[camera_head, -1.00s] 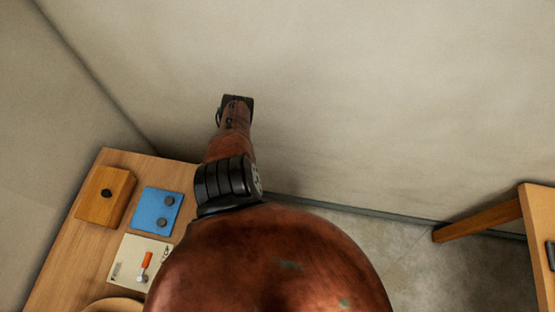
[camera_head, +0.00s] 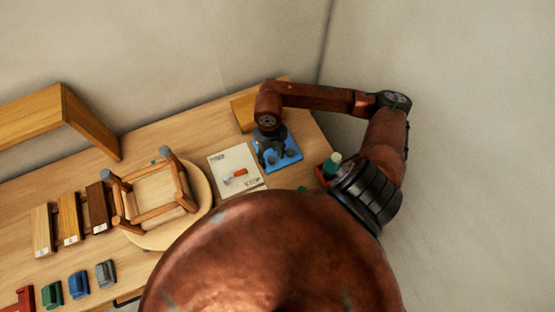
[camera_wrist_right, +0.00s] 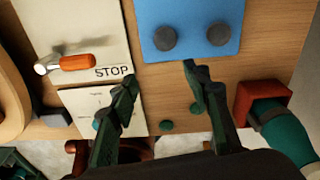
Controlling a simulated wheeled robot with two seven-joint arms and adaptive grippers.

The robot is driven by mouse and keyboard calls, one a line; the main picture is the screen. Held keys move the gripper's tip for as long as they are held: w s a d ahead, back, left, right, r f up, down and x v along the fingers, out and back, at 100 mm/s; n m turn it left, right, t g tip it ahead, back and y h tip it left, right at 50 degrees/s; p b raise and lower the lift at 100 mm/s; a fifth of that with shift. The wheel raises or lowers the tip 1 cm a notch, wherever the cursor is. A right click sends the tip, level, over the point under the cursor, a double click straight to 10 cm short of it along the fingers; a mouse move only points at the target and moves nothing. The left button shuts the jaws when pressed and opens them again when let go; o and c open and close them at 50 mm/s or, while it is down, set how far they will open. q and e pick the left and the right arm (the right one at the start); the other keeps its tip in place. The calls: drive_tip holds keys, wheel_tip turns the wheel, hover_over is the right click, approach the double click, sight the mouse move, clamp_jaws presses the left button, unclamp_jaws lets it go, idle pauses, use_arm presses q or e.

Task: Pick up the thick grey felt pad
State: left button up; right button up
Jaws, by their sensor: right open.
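Two round dark grey pads lie on a blue square mat (camera_head: 293,146) at the right end of the table. In the right wrist view they are the left pad (camera_wrist_right: 164,38) and the right pad (camera_wrist_right: 219,33) on the mat (camera_wrist_right: 190,12). I cannot tell which is thicker. My right gripper (camera_head: 271,158) is over the mat's near left part in the head view and partly covers it. In the right wrist view its open, empty fingers (camera_wrist_right: 160,75) point toward the mat's near edge, with both pads beyond the fingertips. My left gripper is not in view.
An upturned wooden stool (camera_head: 152,203) stands on a round board. A white card with an orange-handled tool (camera_head: 238,173) lies left of the mat. A wooden box (camera_head: 243,112) is behind. A teal bottle (camera_wrist_right: 287,137) in a red holder (camera_wrist_right: 262,100) stands at right.

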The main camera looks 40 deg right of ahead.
sight(272, 160)
drive_tip(key=shift+w+d+r+n+t, duration=0.2)
drive_tip(key=shift+w+d+r+n, duration=0.15)
drive_tip(key=shift+w, duration=0.3)
drive_tip(key=shift+w+d+r+n+t, duration=0.15)
drive_tip(key=shift+w+d+r+t, duration=0.1)
drive_tip(key=shift+w+d, duration=0.25)
drive_tip(key=shift+w+f, duration=0.25)
drive_tip(key=shift+s+f+p, duration=0.15)
drive_tip(key=shift+f+p, duration=0.2)
drive_tip(key=shift+f, duration=1.45)
drive_tip(key=shift+s+f+p, duration=0.1)
drive_tip(key=shift+f+p, duration=0.2)
drive_tip(key=shift+f, duration=1.45)
drive_tip(key=shift+c, duration=0.7)
drive_tip(key=c, duration=0.7)
